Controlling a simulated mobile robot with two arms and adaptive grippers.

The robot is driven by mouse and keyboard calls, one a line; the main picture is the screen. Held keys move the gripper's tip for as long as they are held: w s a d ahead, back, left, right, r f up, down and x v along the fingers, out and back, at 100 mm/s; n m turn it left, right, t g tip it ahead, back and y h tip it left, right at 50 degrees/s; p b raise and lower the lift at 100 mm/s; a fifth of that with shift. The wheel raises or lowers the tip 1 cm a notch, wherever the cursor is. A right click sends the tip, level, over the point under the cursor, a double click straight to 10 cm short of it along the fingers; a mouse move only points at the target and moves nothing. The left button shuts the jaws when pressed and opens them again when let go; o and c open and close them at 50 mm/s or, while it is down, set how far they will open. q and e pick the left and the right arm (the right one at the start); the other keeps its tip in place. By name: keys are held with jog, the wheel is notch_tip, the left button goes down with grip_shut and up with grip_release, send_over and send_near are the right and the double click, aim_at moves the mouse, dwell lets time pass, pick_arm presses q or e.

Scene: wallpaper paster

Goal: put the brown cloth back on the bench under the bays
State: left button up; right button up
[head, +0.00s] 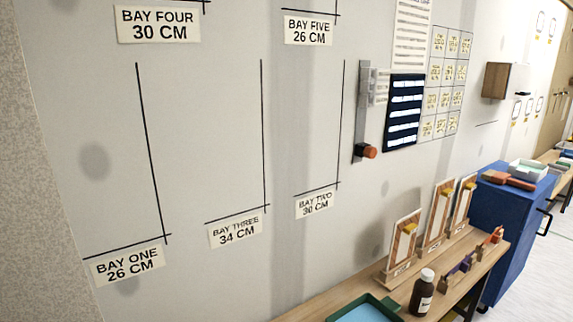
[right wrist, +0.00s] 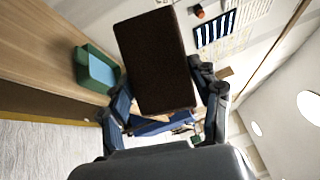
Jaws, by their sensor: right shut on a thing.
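The brown cloth (right wrist: 154,58) is a dark brown, block-like rectangle in the right wrist view. My right gripper (right wrist: 163,98) is shut on its near end, with one finger on each side, and the cloth sticks out beyond the fingers. The wooden bench (right wrist: 38,50) lies to the left of the cloth in that view. In the head view the bench (head: 312,297) runs along the wall below the bays. Neither gripper nor the cloth shows in the head view. My left gripper is in neither view.
A green-rimmed tray (head: 392,311) is on the bench and also shows in the right wrist view (right wrist: 97,70). A brown bottle (head: 421,293) and several framed boards (head: 403,243) stand on the bench to its right. A blue cabinet (head: 515,222) is beyond.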

notch_tip(320, 180, up, 6)
jog(key=p, duration=0.5)
jog(key=shift+f, duration=0.25)
